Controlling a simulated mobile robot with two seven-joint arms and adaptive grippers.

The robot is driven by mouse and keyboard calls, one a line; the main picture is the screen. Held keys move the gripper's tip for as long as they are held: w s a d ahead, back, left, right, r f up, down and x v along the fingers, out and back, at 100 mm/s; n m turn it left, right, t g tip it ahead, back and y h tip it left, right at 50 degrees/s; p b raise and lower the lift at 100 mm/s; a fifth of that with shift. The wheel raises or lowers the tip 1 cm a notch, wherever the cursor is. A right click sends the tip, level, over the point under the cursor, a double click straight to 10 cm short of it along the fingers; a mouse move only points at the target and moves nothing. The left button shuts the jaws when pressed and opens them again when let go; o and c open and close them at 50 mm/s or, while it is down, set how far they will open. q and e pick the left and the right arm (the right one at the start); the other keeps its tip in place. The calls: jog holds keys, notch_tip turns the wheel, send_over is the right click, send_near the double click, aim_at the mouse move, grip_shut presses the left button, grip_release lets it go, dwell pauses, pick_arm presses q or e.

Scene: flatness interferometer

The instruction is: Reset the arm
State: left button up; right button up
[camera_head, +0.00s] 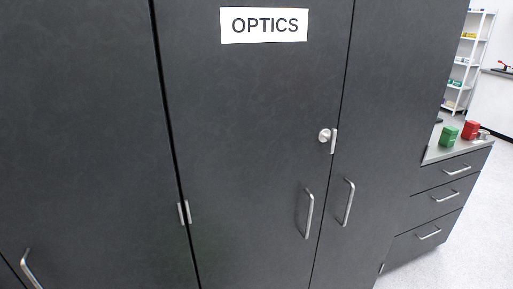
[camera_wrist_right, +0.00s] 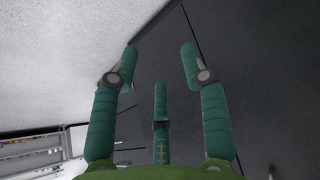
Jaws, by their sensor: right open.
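My right gripper (camera_wrist_right: 160,75) shows in the right wrist view with its green-teal fingers spread apart and nothing between them. A dark cabinet surface (camera_wrist_right: 245,60) lies beyond the fingers, and a pale speckled surface (camera_wrist_right: 60,50) fills the upper left. I cannot tell how far the fingers are from the cabinet. Neither of my arms or grippers shows in the head view. My left gripper is in no view.
A tall dark cabinet (camera_head: 90,120) with an OPTICS sign (camera_head: 264,25), a lock (camera_head: 325,135) and bar handles (camera_head: 309,214) fills the head view. Its doors are shut. At right are drawers (camera_head: 440,196), green (camera_head: 449,135) and red containers (camera_head: 470,130), shelves (camera_head: 470,60) and open floor (camera_head: 470,250).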

jog(key=s+a+f+g, duration=0.1)
jog(key=s+a+f, duration=0.1)
jog(key=s, duration=0.8)
jog(key=s+a+f+n+g, duration=0.1)
jog(key=s+f, duration=0.4)
jog(key=s, duration=0.5)
jog(key=s+a+f+g, duration=0.2)
jog(key=s+f+g, duration=0.1)
jog(key=s, duration=0.7)
jog(key=shift+a+f+n, duration=0.3)
jog(key=shift+a+f, duration=0.05)
jog(key=shift+a, duration=0.05)
